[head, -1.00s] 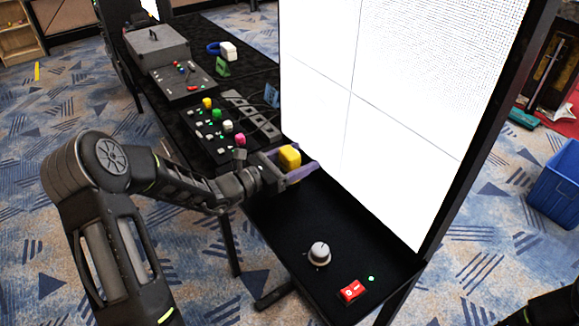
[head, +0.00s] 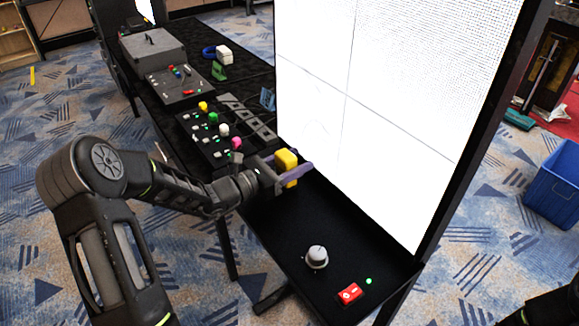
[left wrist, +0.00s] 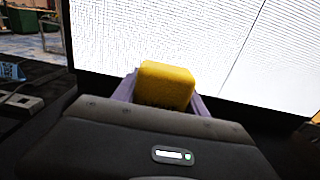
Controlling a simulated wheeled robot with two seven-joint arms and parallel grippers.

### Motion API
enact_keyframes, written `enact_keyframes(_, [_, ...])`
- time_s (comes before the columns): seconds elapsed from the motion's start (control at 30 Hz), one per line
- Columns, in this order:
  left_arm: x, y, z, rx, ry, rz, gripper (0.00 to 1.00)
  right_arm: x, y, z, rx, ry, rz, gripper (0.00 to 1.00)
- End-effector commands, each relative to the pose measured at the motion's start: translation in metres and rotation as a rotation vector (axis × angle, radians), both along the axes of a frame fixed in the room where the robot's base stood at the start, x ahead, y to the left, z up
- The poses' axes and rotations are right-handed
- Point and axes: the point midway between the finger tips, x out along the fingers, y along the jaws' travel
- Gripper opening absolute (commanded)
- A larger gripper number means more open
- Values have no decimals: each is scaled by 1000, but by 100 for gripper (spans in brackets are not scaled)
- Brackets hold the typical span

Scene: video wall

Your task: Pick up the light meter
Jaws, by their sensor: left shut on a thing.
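The light meter, which I take to be the yellow block (head: 286,159), is between the purple fingers of my left gripper (head: 290,170), close in front of the bright screen. My left gripper is shut on it. In the left wrist view the yellow block (left wrist: 166,85) stands between both fingers (left wrist: 166,92), with its lower part hidden behind the gripper body. I cannot tell whether it touches the black table (head: 275,225) below. My right gripper is not in view.
The lit video wall (head: 370,100) rises right behind the gripper. A grey knob (head: 317,256) and a red switch (head: 349,293) sit on the near table. A button panel (head: 212,133) and a grey power strip (head: 248,117) lie beyond. A blue bin (head: 556,190) stands at right.

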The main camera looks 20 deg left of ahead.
Motion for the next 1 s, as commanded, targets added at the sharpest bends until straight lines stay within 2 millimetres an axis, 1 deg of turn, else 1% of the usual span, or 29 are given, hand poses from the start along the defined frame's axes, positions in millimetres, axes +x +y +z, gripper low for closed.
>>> enact_keyframes(0.17, [-1,0,2,0,-1,0,0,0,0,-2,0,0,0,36])
enact_keyframes(0.37, [-4,2,8,3,-3,0,0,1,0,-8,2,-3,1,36])
enact_keyframes(0.57, [-3,2,38,5,-6,-1,0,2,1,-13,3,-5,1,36])
enact_keyframes(0.77, [-4,2,74,5,-6,0,0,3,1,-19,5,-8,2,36])
enact_keyframes(0.8, [-13,9,69,3,-1,4,0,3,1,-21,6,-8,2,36])
enact_keyframes(0.97, [-44,28,69,3,-1,5,0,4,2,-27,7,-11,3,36])
enact_keyframes(1.0, [-53,32,68,4,0,5,0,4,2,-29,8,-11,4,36])
